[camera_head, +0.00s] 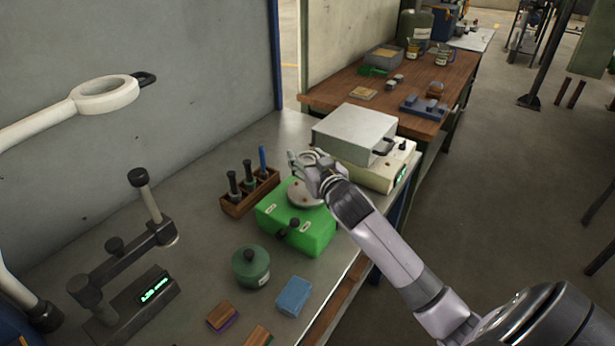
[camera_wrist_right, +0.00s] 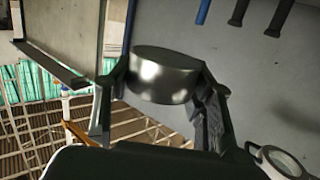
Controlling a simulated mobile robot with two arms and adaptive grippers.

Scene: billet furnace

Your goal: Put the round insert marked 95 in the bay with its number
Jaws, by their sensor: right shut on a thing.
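My right gripper (camera_head: 306,162) is shut on a round metal insert (camera_wrist_right: 164,75), a short shiny cylinder held between the two fingers in the right wrist view. No number shows on the side facing that camera. In the head view the gripper hovers above the round plate of a green box (camera_head: 296,232), and the fingers largely hide the insert. The green box has small white labels too small to read. I cannot make out a bay marked 95. My left gripper is not in view.
Behind the gripper stands a beige unit with a grey lid (camera_head: 355,128). A wooden rack (camera_head: 236,204) with upright tools is left of the green box. A green jar (camera_head: 251,266), a blue block (camera_head: 294,296) and a lamp arm (camera_head: 105,93) are nearby. Bare bench lies left of the rack.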

